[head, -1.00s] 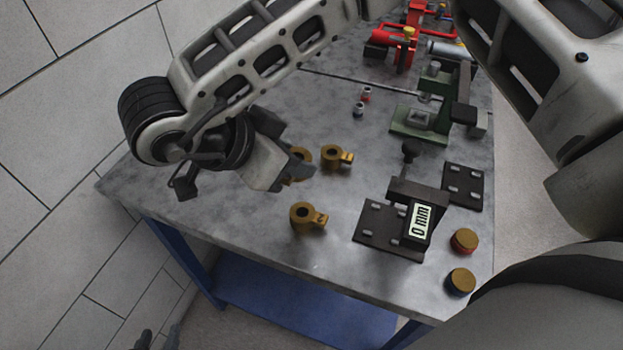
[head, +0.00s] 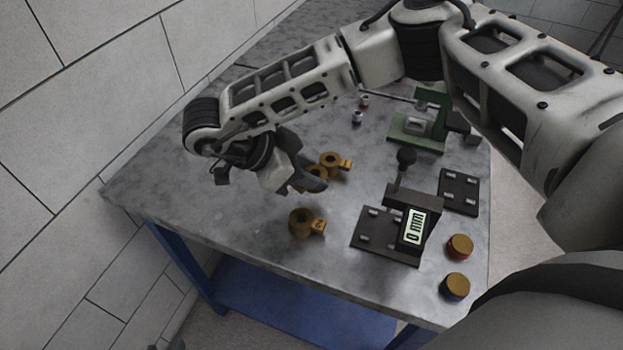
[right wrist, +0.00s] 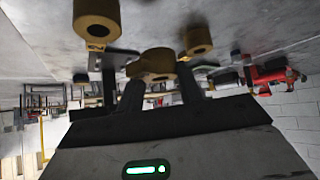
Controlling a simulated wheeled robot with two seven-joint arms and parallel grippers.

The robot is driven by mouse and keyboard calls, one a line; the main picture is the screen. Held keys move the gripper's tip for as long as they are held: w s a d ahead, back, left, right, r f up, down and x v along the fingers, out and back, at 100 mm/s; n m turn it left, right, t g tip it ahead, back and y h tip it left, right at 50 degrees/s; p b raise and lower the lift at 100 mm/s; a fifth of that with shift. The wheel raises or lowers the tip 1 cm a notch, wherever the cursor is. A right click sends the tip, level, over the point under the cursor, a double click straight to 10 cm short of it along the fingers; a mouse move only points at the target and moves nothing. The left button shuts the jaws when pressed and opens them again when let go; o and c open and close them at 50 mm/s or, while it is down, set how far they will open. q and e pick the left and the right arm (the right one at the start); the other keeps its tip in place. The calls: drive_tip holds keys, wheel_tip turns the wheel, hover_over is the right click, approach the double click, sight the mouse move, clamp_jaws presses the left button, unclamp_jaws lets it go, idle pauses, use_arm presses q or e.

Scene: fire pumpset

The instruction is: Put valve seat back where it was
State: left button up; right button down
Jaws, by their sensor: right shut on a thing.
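Three brass ring-shaped parts with a side tab, which look like valve seats, show at the table's left part. One valve seat (head: 316,175) is between the fingers of my right gripper (head: 307,180), partly hidden by them in the head view. In the right wrist view this valve seat (right wrist: 155,64) sits between the two fingertips. A second valve seat (head: 333,162) is just beyond it, and a third valve seat (head: 301,222) lies nearer the front. I cannot tell the held one's height. Only a sliver of my left gripper (head: 172,345) shows at the bottom edge.
A dark plate (head: 459,191), a green vise-like fixture (head: 420,128) and two brass-topped round pieces (head: 460,246) are further right. The grey tabletop (head: 200,205) is clear at left.

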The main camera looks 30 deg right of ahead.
drive_tip(key=shift+w+d+f, duration=0.2)
drive_tip(key=shift+d+f, duration=0.05)
drive_tip(key=shift+f, duration=0.15)
drive_tip(key=shift+w+d+f, duration=0.1)
drive_tip(key=shift+d+f, duration=0.05)
drive_tip(key=shift+f, duration=0.8)
drive_tip(key=shift+w+d+f, duration=0.1)
drive_tip(key=shift+f, duration=0.8)
drive_tip(key=shift+f, duration=0.1)
drive_tip(key=c, duration=0.9)
unclamp_jaws()
drive_tip(key=shift+c, duration=0.2)
drive_tip(key=shift+r+p, duration=0.2)
drive_tip(key=shift+p, duration=0.1)
drive_tip(key=shift+a+r, duration=0.1)
drive_tip(key=shift+a, duration=0.2)
drive_tip(key=b+v, duration=0.2)
drive_tip(key=v, duration=0.9)
drive_tip(key=shift+r, duration=0.2)
